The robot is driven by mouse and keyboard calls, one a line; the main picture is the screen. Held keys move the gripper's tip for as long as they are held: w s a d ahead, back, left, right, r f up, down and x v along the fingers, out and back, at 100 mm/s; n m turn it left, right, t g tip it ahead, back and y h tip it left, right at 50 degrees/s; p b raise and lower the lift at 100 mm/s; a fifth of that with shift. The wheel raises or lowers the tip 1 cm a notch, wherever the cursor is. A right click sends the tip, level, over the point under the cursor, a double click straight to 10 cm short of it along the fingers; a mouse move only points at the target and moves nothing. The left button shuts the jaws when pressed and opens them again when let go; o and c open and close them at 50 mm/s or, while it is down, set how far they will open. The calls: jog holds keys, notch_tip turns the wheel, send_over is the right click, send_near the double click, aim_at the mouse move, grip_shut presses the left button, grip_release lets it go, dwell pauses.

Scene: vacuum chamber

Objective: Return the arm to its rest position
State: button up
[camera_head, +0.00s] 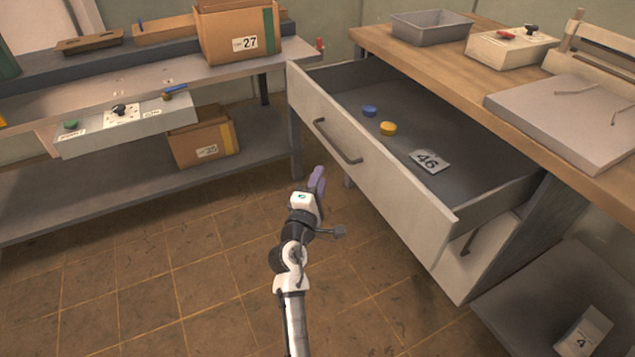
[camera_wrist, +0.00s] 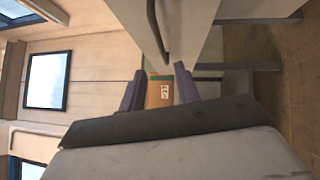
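My gripper (camera_head: 318,180) hangs in front of the pulled-out drawer (camera_head: 375,165), to the left of its front panel and apart from its handle (camera_head: 338,141). My arm reaches up from the bottom edge of the head view. In the wrist view my gripper (camera_wrist: 160,88) shows two purple fingers set apart with nothing held between them. A cardboard box marked 27 (camera_head: 240,30) shows beyond the gap between the fingers in the wrist view (camera_wrist: 160,94). The drawer front fills the top of the wrist view (camera_wrist: 185,25).
The drawer holds a blue disc (camera_head: 369,111), a yellow disc (camera_head: 388,128) and a tag marked 46 (camera_head: 429,161). A wooden worktop (camera_head: 455,75) is above it. A metal shelf unit (camera_head: 130,175) stands at left. The tiled floor (camera_head: 190,290) around my arm is clear.

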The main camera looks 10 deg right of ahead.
jog(key=shift+s+a, duration=0.2)
jog(key=shift+s, duration=0.2)
